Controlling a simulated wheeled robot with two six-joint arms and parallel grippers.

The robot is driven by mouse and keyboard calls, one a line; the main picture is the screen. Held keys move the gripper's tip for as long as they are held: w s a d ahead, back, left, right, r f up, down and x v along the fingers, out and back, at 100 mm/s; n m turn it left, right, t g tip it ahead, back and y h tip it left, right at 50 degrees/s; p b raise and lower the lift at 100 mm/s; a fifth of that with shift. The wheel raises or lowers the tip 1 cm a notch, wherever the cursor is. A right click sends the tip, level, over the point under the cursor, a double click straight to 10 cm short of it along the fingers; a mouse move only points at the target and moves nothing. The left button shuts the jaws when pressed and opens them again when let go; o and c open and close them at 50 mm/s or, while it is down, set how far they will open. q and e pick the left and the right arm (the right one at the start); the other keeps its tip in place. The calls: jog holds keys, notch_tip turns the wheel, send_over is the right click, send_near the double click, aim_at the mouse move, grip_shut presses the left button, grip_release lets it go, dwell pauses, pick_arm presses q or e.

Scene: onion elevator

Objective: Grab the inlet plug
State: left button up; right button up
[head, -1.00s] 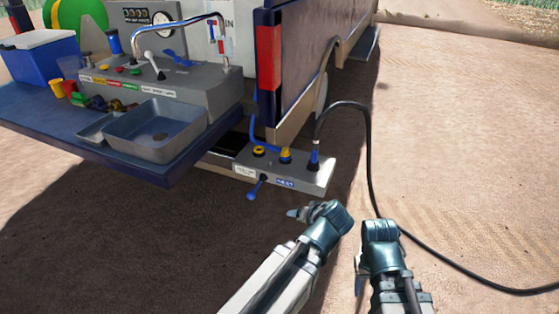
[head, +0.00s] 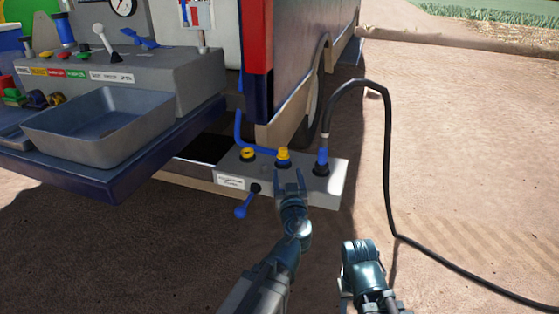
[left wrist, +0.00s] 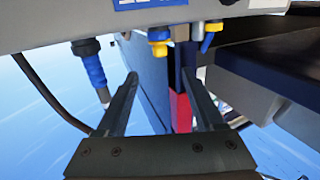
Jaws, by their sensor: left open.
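A grey port box (head: 330,187) at the vehicle's lower rear corner carries a yellow plug (head: 283,154) in the middle and a blue hose connector (head: 321,160) at its right. I cannot read which fitting is the inlet. My left gripper (head: 288,177) is open, just in front of the yellow plug, and hides part of the box front. In the left wrist view, the yellow plug (left wrist: 158,37) lies beyond and between the open fingertips, apart from them; the blue connector (left wrist: 92,66) is left of them. My right gripper (head: 358,255) is low right of centre; its jaws are unclear.
A black hose (head: 387,170) loops from the blue connector to the ground at right. A blue-handled lever (head: 243,207) sticks out of the box front. A second yellow fitting (head: 248,154) sits at left. A grey basin (head: 100,125) on a blue shelf overhangs left.

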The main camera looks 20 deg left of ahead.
aim_at(284, 153)
pick_arm(q)
jog(key=x, duration=1.4)
jog(key=shift+r, duration=0.1)
jog(key=shift+s+d, duration=0.1)
jog(key=shift+s, duration=0.05)
grip_shut()
